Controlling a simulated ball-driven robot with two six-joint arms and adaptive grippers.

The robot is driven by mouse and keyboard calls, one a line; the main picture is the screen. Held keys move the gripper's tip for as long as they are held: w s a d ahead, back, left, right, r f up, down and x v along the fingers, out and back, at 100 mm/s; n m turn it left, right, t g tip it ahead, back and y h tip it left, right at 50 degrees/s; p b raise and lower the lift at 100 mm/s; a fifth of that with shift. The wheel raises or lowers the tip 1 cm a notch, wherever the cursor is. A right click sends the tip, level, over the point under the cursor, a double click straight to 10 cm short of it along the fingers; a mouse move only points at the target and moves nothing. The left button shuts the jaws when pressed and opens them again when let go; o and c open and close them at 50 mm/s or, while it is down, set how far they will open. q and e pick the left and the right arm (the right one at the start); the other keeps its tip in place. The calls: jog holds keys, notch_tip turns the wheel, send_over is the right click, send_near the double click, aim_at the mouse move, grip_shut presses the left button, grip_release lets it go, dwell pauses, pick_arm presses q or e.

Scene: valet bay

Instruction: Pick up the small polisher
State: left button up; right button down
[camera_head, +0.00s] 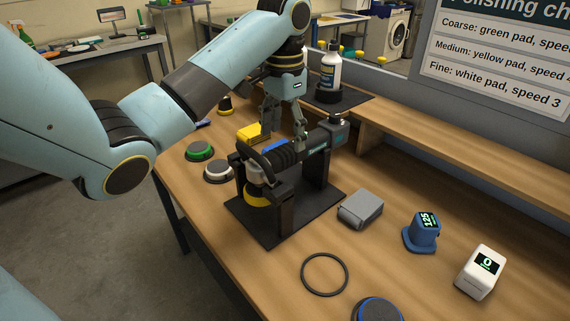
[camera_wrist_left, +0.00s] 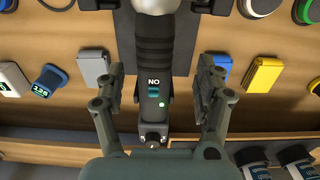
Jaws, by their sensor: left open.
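The small polisher (camera_head: 300,151) lies across a black stand (camera_head: 315,180) on the wooden bench. It has a ribbed dark grip, a grey head and a yellow pad at its near left end. In the left wrist view the polisher body (camera_wrist_left: 153,60) runs down the middle, with a "NO" label and a lit green dot. My left gripper (camera_head: 284,140) is above the polisher, pointing down. In the left wrist view its open fingers (camera_wrist_left: 163,95) stand on either side of the body, with gaps visible. My right gripper is not in view.
Green (camera_head: 199,151) and white (camera_head: 218,172) pads lie left of the stand. A grey box (camera_head: 360,208), a blue "125" device (camera_head: 422,231), a white device (camera_head: 480,272) and a black ring (camera_head: 324,274) lie to the right. A bottle (camera_head: 330,68) stands on the raised shelf behind.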

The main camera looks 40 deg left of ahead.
aim_at(284, 148)
pick_arm(q)
jog(key=f, duration=0.3)
jog(key=s+f+p, duration=0.1)
jog(key=shift+d+f, duration=0.2)
jog(key=shift+d, duration=0.15)
jog(key=shift+w+f, duration=0.1)
jog(key=shift+f, duration=0.3)
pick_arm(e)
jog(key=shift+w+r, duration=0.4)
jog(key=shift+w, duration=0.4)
pick_arm(q)
jog(key=shift+c, duration=0.3)
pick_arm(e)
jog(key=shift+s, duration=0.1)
pick_arm(q)
jog(key=shift+c, duration=1.3)
jog(key=shift+r, duration=0.1)
grip_shut()
